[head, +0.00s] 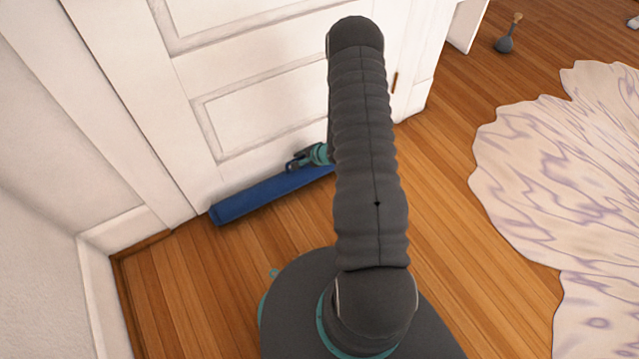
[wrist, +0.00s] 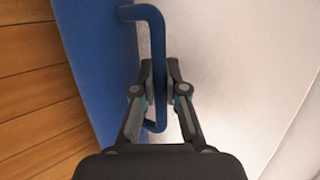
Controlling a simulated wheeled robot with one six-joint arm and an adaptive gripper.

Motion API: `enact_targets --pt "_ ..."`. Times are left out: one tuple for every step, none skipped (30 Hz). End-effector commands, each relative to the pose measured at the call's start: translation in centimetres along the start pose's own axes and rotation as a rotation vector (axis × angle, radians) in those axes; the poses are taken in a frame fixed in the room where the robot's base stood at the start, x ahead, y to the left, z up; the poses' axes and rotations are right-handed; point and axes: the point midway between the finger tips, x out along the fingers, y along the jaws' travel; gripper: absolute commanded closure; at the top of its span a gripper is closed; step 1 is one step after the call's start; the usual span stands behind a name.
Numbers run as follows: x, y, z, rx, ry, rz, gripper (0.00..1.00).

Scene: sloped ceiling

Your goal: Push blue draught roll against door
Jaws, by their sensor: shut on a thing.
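The blue draught roll (head: 262,194) lies on the floor along the foot of the white door (head: 265,95) in the head view. Its left end is near the door's left edge, and its right part is hidden behind my arm. In the wrist view the roll (wrist: 92,60) fills the left side, with a blue loop handle (wrist: 157,60) on it. My gripper (wrist: 158,90) is shut on this handle, one finger on each side. In the head view my gripper (head: 299,161) is at the top of the roll, close to the door. Any gap between roll and door is hard to tell.
Bare wooden floor (head: 445,235) lies right of my arm. A pale, purple-veined rug (head: 560,160) covers the far right. A small dark bottle-like object (head: 506,40) stands at the back right. A wall with white skirting (head: 95,290) is at left.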

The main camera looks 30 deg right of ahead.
Motion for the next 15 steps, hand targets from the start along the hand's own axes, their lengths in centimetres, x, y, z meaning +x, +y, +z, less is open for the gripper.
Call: enact_targets --pt "0.00 -0.08 0.01 -0.001 0.000 -0.002 1.00" --pt "0.00 -0.08 0.01 -0.001 -0.001 -0.002 1.00" --pt "0.00 -0.09 0.02 -0.001 -0.001 -0.002 1.00" --pt "0.01 -0.09 0.02 -0.001 -0.001 -0.002 1.00" --pt "0.02 -0.11 0.01 -0.001 -0.001 -0.002 1.00" --pt "0.04 -0.15 0.00 -0.001 -0.001 -0.002 1.00" --pt "0.08 -0.20 0.00 -0.001 -0.001 -0.002 1.00" --pt "0.12 -0.26 -0.02 -0.001 -0.001 -0.002 1.00" --pt "0.19 -0.35 -0.05 -0.002 0.000 -0.003 1.00" --pt "0.25 -0.43 -0.06 -0.002 -0.001 -0.003 1.00" --pt "0.26 -0.42 -0.07 -0.001 0.000 -0.003 1.00" --pt "0.26 -0.41 -0.08 -0.001 0.000 -0.003 1.00" --pt "0.26 -0.43 -0.08 -0.001 0.000 -0.003 1.00" --pt "0.28 -0.46 -0.09 -0.001 0.000 -0.003 1.00" --pt "0.32 -0.52 -0.10 -0.001 0.000 -0.004 1.00"
